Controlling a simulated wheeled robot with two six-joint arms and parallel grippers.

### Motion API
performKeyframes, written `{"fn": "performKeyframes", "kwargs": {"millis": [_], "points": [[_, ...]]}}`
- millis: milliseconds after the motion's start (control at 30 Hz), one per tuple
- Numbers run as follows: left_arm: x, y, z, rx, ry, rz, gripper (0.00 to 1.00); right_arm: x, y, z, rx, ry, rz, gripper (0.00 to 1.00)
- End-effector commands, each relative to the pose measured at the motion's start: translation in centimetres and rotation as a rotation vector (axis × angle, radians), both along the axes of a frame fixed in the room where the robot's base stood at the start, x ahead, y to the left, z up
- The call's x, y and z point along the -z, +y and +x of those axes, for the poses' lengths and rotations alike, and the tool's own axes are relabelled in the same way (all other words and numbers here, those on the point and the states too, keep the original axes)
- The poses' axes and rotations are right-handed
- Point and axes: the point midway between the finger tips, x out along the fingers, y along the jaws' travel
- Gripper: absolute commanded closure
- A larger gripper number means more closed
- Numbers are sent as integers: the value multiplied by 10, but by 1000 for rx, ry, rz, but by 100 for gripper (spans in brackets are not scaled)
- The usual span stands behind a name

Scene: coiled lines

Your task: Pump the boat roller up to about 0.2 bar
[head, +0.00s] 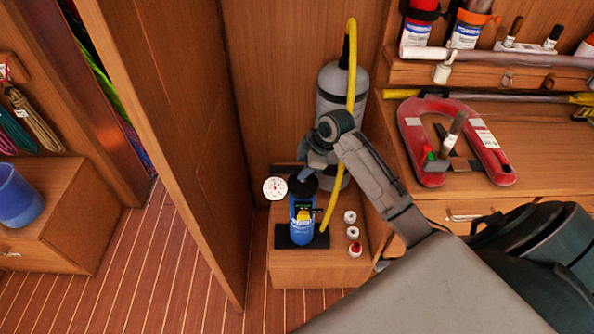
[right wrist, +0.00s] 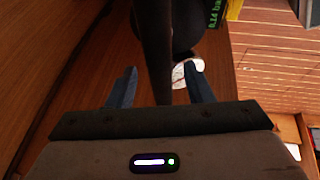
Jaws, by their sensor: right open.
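The blue pump (head: 301,232) stands upright on a black foot plate, with a dark top and a yellow readout (head: 303,214). A white round gauge (head: 275,188) shows beside its top. A yellow hose (head: 336,203) runs up to the top of the upright grey cylinder behind, seemingly the boat roller (head: 328,90). My right gripper (head: 306,174) is at the pump's top. In the right wrist view its open fingers (right wrist: 160,87) stand either side of a dark upright bar (right wrist: 155,50), apart from it. My left gripper is out of view.
The pump stands on a low wooden locker (head: 318,273) with several small white-and-red items (head: 350,217) at its right. A tall wooden panel (head: 180,130) rises close on the left. A red horseshoe buoy (head: 411,125) lies on the right-hand counter.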

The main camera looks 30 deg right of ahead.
Motion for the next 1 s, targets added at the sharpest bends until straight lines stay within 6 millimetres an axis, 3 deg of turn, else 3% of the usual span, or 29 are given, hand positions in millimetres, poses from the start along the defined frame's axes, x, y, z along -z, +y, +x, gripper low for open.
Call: {"fn": "performKeyframes", "kwargs": {"millis": [300,667,900,1000], "points": [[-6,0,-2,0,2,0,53,39,10,15,1,1,1,53],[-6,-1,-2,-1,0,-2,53,44,11,17,1,0,-1,53],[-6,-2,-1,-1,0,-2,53,44,11,17,1,0,-1,100],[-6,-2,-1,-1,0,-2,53,44,11,17,1,0,-1,100]]}}
